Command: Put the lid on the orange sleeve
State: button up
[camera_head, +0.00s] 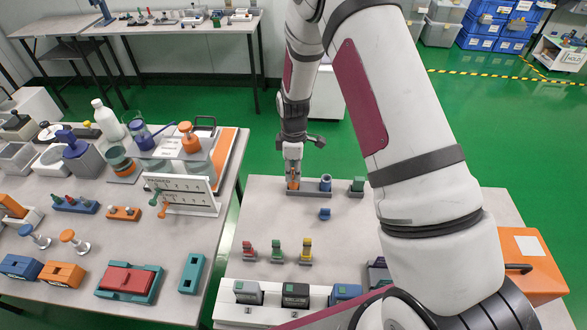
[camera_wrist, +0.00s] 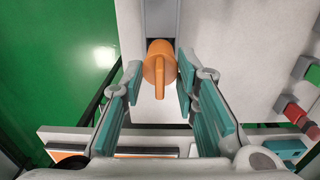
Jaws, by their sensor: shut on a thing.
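My gripper (camera_head: 293,170) points down at the left end of a grey rack (camera_head: 309,194) on the right-hand table. Its teal-padded fingers (camera_wrist: 160,80) are shut on a round orange lid (camera_wrist: 158,58) with a raised bar across its top. Orange also shows just under the fingers in the head view (camera_head: 293,184). I cannot tell there how much is lid and how much is sleeve, or whether the two touch. A blue sleeve (camera_head: 325,183) and a green one (camera_head: 357,185) stand farther right on the rack. A small blue piece (camera_head: 325,214) lies in front.
Red (camera_head: 249,251), green (camera_head: 278,250) and yellow (camera_head: 306,251) pieces stand nearer me, with several testers (camera_head: 295,294) at the front edge. An orange box (camera_head: 532,264) is at the right. The left table (camera_head: 120,240) is crowded. My arm hides the table's right middle.

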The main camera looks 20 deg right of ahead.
dwell(0.3)
jog(key=o, duration=1.3)
jog(key=shift+r, duration=0.1)
jog(key=shift+r+p, duration=0.9)
jog(key=shift+r, duration=2.5)
